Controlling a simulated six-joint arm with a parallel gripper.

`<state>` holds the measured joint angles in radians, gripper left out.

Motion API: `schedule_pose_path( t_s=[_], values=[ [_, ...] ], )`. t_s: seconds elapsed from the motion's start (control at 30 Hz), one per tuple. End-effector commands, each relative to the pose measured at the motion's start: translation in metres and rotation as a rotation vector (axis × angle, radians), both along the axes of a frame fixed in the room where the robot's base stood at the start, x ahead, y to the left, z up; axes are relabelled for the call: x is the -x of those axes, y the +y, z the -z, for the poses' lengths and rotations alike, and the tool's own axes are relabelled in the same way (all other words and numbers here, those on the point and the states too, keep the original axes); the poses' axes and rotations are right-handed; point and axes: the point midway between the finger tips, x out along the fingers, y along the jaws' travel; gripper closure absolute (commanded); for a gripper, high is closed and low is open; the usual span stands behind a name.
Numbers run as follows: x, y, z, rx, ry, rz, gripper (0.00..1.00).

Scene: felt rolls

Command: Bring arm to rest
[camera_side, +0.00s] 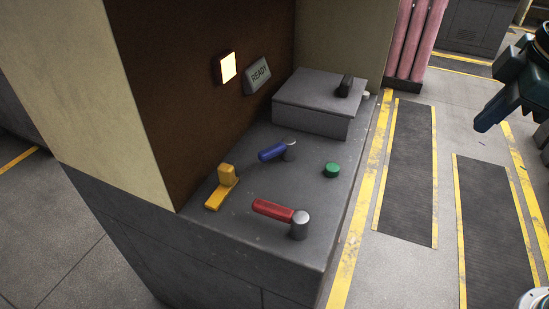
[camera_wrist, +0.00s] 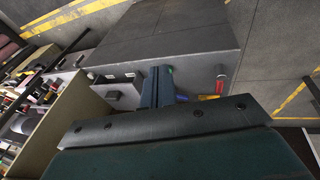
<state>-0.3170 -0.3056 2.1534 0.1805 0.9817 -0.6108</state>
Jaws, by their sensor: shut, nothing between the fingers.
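My gripper (camera_side: 487,118) is at the right edge of the side view, in the air over the floor and well apart from the grey console (camera_side: 320,235). Its fingers are shut with nothing between them. In the wrist view the dark blue fingers (camera_wrist: 157,85) lie together in front of the console, and they hide part of its controls. The rest of my arm is mostly cut off at the right edge of the side view.
The console carries a red handle (camera_side: 273,211), blue handle (camera_side: 272,153), yellow lever (camera_side: 222,187), green button (camera_side: 332,170) and grey box (camera_side: 318,100). A lit lamp (camera_side: 227,68) and READY sign (camera_side: 257,75) are behind. Pink rolls (camera_side: 415,40) stand back. Floor mats (camera_side: 408,170) are clear.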

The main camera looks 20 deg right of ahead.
Motion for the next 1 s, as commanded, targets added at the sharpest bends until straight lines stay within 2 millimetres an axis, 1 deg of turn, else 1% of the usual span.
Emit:
schedule_pose_path(
  t_s=[0.03, 0.2, 0.33, 0.5, 0.6, 0.7, 1.0],
  values=[
    [0.010, -0.010, -0.001, -0.024, -0.018, 0.063, 1.00],
    [0.040, -0.033, 0.003, -0.109, -0.065, 0.270, 1.00],
    [0.063, -0.046, 0.009, -0.175, -0.101, 0.424, 1.00],
    [0.087, -0.056, 0.019, -0.251, -0.140, 0.591, 1.00],
    [0.096, -0.058, 0.023, -0.280, -0.155, 0.655, 1.00],
    [0.100, -0.059, 0.026, -0.297, -0.163, 0.688, 1.00],
    [0.102, -0.060, 0.027, -0.304, -0.163, 0.703, 1.00]
  ],
)
